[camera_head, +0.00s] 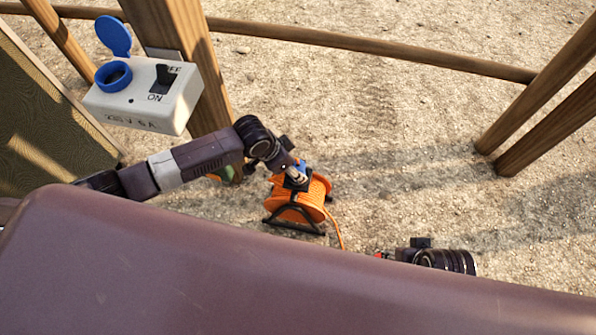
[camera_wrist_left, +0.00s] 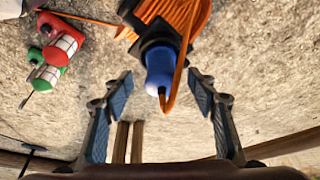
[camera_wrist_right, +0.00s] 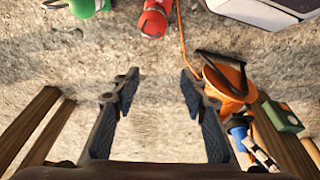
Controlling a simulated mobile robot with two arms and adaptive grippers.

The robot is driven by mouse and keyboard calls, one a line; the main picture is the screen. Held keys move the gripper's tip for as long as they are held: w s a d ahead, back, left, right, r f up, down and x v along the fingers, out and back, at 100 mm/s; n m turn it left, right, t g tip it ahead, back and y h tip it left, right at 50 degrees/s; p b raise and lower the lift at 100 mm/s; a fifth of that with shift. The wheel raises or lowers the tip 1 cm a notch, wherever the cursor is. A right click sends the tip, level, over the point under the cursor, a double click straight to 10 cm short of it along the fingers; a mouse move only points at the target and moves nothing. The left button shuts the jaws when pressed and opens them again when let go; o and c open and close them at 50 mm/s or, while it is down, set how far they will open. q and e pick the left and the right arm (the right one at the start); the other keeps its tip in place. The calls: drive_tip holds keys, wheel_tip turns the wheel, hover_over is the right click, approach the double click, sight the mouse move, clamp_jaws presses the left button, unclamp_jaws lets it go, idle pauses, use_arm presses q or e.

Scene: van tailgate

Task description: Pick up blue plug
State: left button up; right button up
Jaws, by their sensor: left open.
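The blue plug (camera_wrist_left: 160,66) sits in the dark holder of the orange cable reel (camera_wrist_left: 185,18), with an orange cable running past it. In the head view the reel (camera_head: 313,198) stands on the ground, and the plug is a small blue patch (camera_head: 302,165) beside my left gripper (camera_head: 297,176). In the left wrist view, my open left gripper (camera_wrist_left: 160,76) has a finger on each side of the plug, with gaps between. My right gripper (camera_wrist_right: 157,76) is open and empty in the right wrist view; the reel (camera_wrist_right: 226,76) is to its right.
A white socket box (camera_head: 145,95) with a blue lid and ON/OFF switch is mounted on a wooden post. Red (camera_wrist_left: 62,47) and green (camera_wrist_left: 45,76) canisters lie left of the reel in the left wrist view. Wooden rails and posts (camera_head: 545,95) stand around the gravel.

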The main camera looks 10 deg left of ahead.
sight(295, 167)
use_arm(q)
drive_tip(key=b+x, duration=0.1)
drive_tip(key=x, duration=0.2)
drive_tip(key=shift+w+d+f, duration=0.1)
drive_tip(key=shift+w+f, duration=0.05)
drive_tip(key=shift+w, duration=0.05)
drive_tip(key=shift+w+d+f, duration=0.1)
drive_tip(key=shift+w+f, duration=0.05)
drive_tip(key=shift+f, duration=0.15)
use_arm(e)
drive_tip(key=v, duration=0.6)
drive_tip(key=shift+r, duration=0.25)
drive_tip(key=shift+w+d, duration=0.1)
drive_tip(key=shift+w, duration=0.05)
use_arm(q)
drive_tip(key=c, duration=1.4)
drive_tip(key=shift+r, duration=0.15)
